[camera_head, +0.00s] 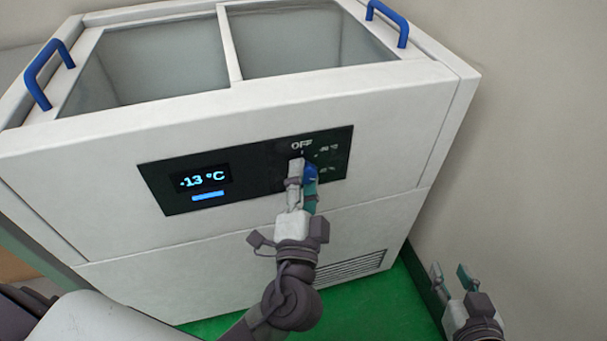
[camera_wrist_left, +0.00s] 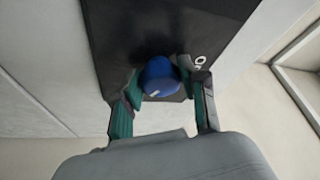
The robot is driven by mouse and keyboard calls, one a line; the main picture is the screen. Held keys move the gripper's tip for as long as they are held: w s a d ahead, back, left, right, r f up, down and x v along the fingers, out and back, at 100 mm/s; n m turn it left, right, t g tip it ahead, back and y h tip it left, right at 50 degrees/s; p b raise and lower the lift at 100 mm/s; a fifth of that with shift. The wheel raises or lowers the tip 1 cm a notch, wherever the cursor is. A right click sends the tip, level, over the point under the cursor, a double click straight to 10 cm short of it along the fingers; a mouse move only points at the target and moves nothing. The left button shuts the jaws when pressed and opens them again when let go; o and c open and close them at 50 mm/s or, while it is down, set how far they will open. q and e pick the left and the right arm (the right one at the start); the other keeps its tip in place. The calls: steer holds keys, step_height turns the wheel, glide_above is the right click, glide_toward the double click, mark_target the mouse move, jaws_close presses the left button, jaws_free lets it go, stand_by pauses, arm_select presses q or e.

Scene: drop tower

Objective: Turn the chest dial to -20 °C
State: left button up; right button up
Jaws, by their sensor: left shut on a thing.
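The white chest (camera_head: 110,165) stands in front of me with a dark control panel (camera_head: 255,177) on its front. The panel's display (camera_head: 202,180) reads -13 °C, with a blue bar below it. The blue dial (camera_head: 310,174) is at the panel's right part, under the word OFF; other marks beside it are too small to read surely. My left gripper (camera_head: 302,170) is shut on the dial and hides part of it. In the left wrist view the dial (camera_wrist_left: 160,77) sits between its two fingers. My right gripper (camera_head: 452,276) is open and empty, low at the right.
The chest's top has two glass lids with blue handles (camera_head: 401,28) at both sides. A vent grille (camera_head: 350,266) is low on its front. Green floor (camera_head: 402,312) shows below, and a plain wall (camera_head: 545,130) stands at the right.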

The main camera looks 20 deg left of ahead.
stand_by(0.3)
arm_select(q)
steer(key=o, duration=1.1)
steer(key=v, duration=1.2)
steer(key=shift+d, duration=0.1)
steer(key=shift+f, duration=0.1)
